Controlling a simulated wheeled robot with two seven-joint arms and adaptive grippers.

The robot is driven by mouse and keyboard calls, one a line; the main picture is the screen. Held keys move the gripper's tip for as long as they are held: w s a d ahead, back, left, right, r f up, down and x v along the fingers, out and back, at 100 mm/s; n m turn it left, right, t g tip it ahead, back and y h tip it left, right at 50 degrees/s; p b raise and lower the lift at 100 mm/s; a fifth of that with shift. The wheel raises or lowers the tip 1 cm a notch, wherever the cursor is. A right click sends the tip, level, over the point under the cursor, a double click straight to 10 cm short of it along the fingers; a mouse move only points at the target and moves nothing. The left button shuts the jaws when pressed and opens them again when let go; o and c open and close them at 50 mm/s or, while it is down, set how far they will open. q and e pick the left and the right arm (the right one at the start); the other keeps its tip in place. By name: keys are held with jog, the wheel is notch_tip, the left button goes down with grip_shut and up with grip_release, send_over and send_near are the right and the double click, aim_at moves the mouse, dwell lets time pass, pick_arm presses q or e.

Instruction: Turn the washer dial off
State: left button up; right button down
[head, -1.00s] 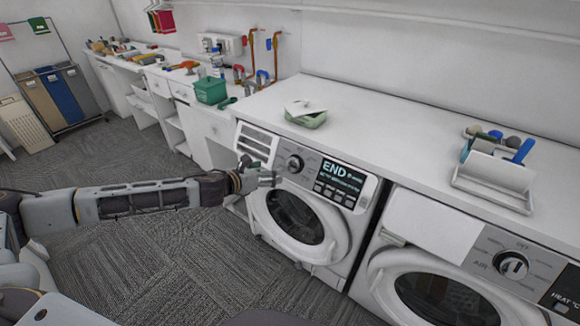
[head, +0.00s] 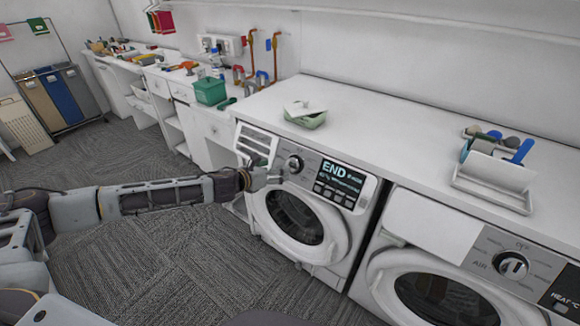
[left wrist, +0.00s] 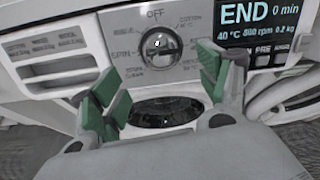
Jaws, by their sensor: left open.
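The washer (head: 300,255) is the left, white front-loader, with its door shut and its display (head: 340,180) reading END. Its round dial (head: 294,164) is on the control panel, left of the display. In the left wrist view the dial (left wrist: 158,46) is at upper centre, under the OFF mark; I cannot tell clearly where its pointer aims. My left gripper (head: 268,177) is just left of and below the dial in the head view. In the left wrist view my left gripper (left wrist: 158,82) is open and empty, its green-padded fingers on either side below the dial, apart from it. My right gripper is not in view.
A second machine (head: 375,285) with its own dial (head: 512,265) stands to the right. The white counter (head: 390,130) above holds a green soap dish (head: 306,119) and a caddy (head: 493,180) of brushes. Carpet floor (head: 160,260) is open in front.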

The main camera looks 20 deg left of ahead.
aim_at(290, 165)
pick_arm(q)
jog(key=shift+x, duration=4.8)
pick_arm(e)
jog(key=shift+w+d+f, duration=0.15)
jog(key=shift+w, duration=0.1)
